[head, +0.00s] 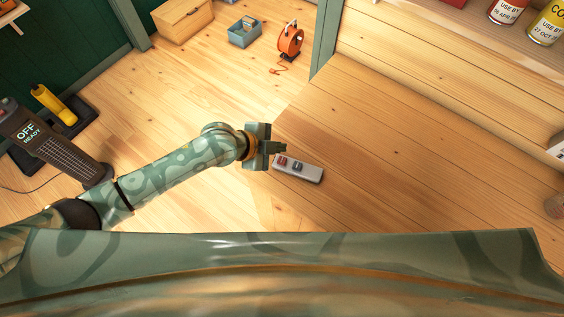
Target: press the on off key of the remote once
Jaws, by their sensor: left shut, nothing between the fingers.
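The remote (312,174) is a small light grey bar lying on the wooden worktop. It has a red key (283,161) near its left end and a dark grey key (298,166) beside it. My left gripper (281,148) is shut and empty, with its fingertips close to the remote's left end, by the red key. I cannot tell whether the fingertips touch the remote or hover above it. Key labels are too small to read. My right gripper is not in view.
The wooden worktop (420,160) is clear right of the remote. Cans (507,10) stand on a shelf at the upper right. A dark device reading "OFF READY" (50,145) stands at left. An orange cable reel (290,42) and blue-grey bin (244,32) are on the floor.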

